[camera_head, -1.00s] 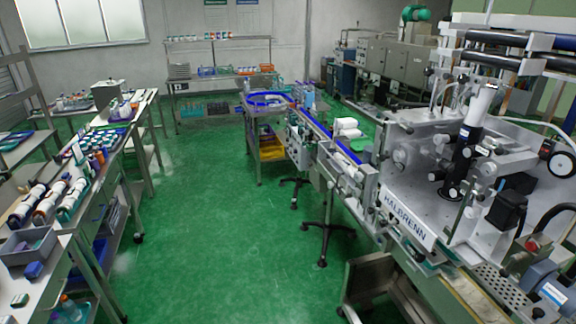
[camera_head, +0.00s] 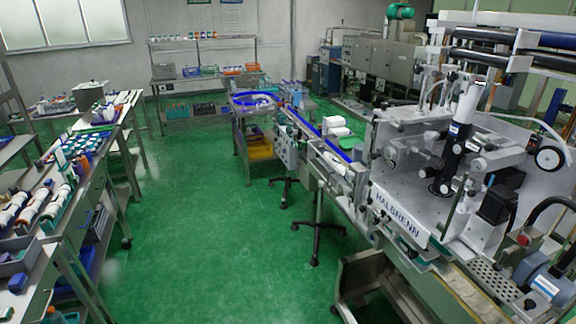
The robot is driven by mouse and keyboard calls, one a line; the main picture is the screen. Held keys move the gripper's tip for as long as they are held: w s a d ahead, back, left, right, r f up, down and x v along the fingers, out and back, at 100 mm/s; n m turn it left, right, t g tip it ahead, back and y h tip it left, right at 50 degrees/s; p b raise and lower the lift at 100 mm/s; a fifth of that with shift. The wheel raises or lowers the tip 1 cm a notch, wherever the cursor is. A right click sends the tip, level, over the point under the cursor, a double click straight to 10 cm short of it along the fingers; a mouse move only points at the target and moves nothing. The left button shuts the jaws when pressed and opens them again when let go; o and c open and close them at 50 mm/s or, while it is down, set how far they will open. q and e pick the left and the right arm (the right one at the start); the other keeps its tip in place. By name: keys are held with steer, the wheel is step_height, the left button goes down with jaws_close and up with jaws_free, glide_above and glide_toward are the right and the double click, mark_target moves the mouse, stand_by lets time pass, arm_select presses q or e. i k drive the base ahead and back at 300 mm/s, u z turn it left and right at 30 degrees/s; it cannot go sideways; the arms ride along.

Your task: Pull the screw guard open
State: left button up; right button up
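The sleeve applicator (camera_head: 400,222) with the "HALBRENN" plate stands at the right. A black and white cylinder (camera_head: 459,140) rises upright from its metal deck. Rollers and a clear panel stand around it. I cannot tell which part is the screw guard. A conveyor (camera_head: 326,148) with a blue belt runs from the machine toward the back. Neither of my grippers is in view.
Open green floor (camera_head: 205,225) lies between the machine and the benches at the left. Carts with bottles and bins (camera_head: 75,165) line the left side. A black star-foot stand (camera_head: 318,225) stands on the floor below the conveyor. Shelves (camera_head: 200,75) stand at the back.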

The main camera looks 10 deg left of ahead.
mark_target(328, 181)
steer(key=u, duration=0.6)
steer(key=i, duration=1.05)
steer(key=u, duration=0.3)
steer(key=i, duration=1.3)
steer(key=z, duration=0.4)
